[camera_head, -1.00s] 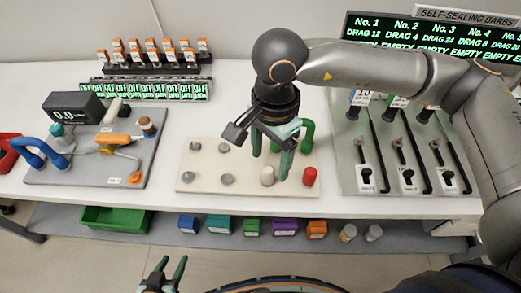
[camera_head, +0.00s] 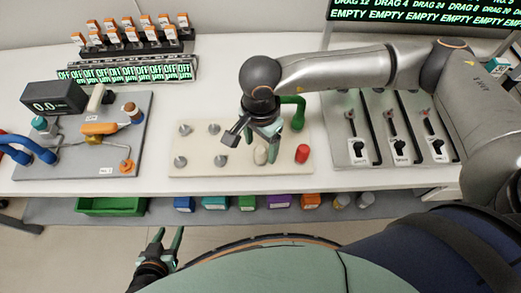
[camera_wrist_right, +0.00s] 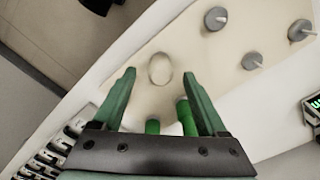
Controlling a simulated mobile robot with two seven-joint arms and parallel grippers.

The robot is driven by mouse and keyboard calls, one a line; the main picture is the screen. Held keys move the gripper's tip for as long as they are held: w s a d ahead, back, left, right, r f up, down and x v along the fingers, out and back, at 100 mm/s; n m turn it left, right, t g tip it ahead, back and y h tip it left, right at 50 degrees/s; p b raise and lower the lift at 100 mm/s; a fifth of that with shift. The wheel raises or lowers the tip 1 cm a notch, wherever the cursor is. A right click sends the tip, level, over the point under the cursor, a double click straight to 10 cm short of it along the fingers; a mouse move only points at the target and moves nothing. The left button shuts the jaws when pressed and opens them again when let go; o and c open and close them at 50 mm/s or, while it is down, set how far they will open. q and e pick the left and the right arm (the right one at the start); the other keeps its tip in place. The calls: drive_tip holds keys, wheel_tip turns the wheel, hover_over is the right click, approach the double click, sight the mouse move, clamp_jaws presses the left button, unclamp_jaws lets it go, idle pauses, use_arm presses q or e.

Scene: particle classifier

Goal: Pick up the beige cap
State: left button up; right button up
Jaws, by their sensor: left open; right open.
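The beige cap (camera_head: 261,155) stands on the cream board (camera_head: 215,166), left of a red cap (camera_head: 302,153). My right gripper (camera_head: 267,137) is open and empty over the board, just behind the cap in the head view. In the right wrist view the cap (camera_wrist_right: 160,68) shows as a pale oval, level in the picture with the two open fingertips (camera_wrist_right: 159,77) and in the gap between them. I cannot tell the height left between fingers and cap. My left gripper (camera_head: 168,237) is open and empty, low in front of the table.
A green bent handle (camera_head: 294,110) stands close behind my right gripper. Several grey knobs (camera_head: 214,129) sit on the board's left part. A grey device panel (camera_head: 83,170) lies to the left, and a lever panel (camera_head: 345,155) to the right.

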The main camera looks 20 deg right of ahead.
drive_tip(key=shift+f, duration=1.3)
clamp_jaws()
